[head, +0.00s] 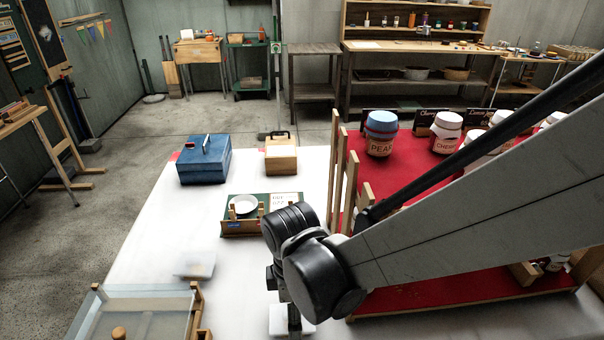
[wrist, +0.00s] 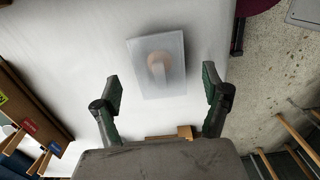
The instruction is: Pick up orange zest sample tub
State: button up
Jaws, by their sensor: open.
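A small translucent, frosted tub (wrist: 172,84) with a round orange-brown patch on it lies on the white tabletop in the wrist view. No readable label shows on it. A similar pale, see-through tub (head: 194,264) shows in the head view, left of my arm; I cannot tell for sure that it is the same one. My gripper (wrist: 160,86) is open and empty. In the wrist view the tub lies beyond the fingertips, roughly centred between them, and the fingers do not touch it. In the head view my arm hides most of the gripper.
A clear case (head: 135,312) stands at the front left. A green tray with a white bowl (head: 243,204), a blue box (head: 204,160) and a wooden box (head: 282,157) are farther back. A red stand (head: 405,185) with jars is on the right. White tabletop is bare around the tub.

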jog(key=shift+a+f+b, duration=0.2)
jog(key=shift+f+b, duration=0.65)
jog(key=shift+f, duration=1.8)
jog(key=c, duration=1.3)
